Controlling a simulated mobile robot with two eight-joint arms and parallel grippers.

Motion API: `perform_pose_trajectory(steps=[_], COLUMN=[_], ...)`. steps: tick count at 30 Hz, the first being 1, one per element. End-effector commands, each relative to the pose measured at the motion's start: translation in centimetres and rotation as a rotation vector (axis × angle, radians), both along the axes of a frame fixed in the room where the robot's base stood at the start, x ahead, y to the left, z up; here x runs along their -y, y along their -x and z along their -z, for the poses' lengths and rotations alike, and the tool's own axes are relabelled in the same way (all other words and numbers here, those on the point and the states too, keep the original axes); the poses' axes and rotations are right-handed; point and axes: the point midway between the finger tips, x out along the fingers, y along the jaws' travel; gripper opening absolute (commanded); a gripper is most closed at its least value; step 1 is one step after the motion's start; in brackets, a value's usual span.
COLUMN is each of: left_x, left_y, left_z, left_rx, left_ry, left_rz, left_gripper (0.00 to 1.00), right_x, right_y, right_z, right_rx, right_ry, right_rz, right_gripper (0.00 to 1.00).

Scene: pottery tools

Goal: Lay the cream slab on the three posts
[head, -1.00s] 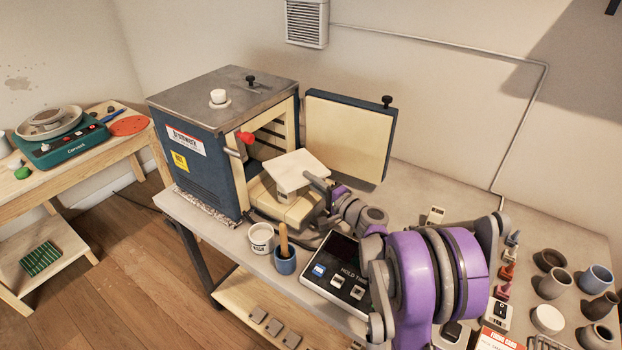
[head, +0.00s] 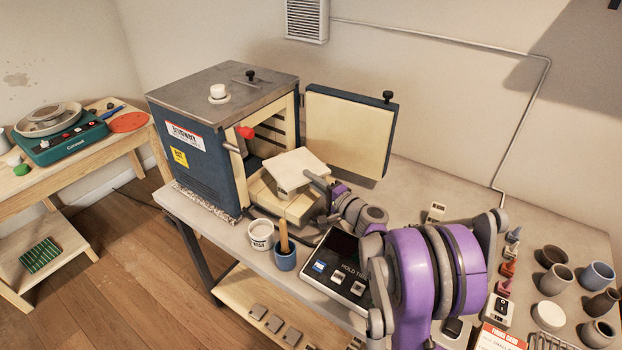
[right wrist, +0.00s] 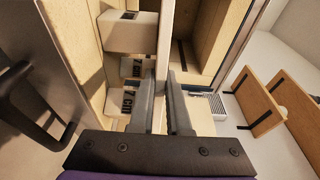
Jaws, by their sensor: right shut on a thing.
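The cream slab (head: 297,166) is a flat square plate in the head view, in front of the open kiln. My right gripper (head: 317,184) is shut on its right edge. The slab appears edge-on between the fingers (right wrist: 167,100) in the right wrist view. Three cream posts (right wrist: 128,33) show left of the slab edge there, two with "7 CM" lettering. In the head view the slab covers most of them, with a post (head: 285,193) showing under its front. Whether the slab touches the posts I cannot tell. My left gripper is not in view.
The blue kiln (head: 205,170) stands open close behind and left, its cream-lined door (head: 348,135) to the right. A white tub (head: 261,235), a blue pot with a wooden-handled tool (head: 285,258) and a scale (head: 333,272) stand in front. Cups and bottles crowd the table's right.

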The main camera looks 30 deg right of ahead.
Motion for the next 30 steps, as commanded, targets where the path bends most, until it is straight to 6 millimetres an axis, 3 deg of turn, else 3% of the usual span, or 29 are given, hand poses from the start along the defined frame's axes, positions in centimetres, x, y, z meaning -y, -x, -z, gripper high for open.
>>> perform_pose_trajectory(steps=[1,7,19,30], left_x=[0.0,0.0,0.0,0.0], left_y=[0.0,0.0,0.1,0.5], left_z=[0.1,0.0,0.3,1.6], left_rx=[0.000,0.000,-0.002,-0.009], left_ry=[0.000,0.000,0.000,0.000], left_rz=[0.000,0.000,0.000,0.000], left_gripper=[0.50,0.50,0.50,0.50], right_x=[0.0,0.0,0.2,1.3], right_y=[0.0,0.0,1.0,8.0], right_z=[0.1,0.0,0.1,0.2], right_rx=[0.001,0.001,-0.001,0.000], right_ry=[-0.001,-0.001,0.000,0.000], right_rz=[0.000,0.000,0.002,0.004], right_gripper=[0.17,0.50,0.50,0.50])
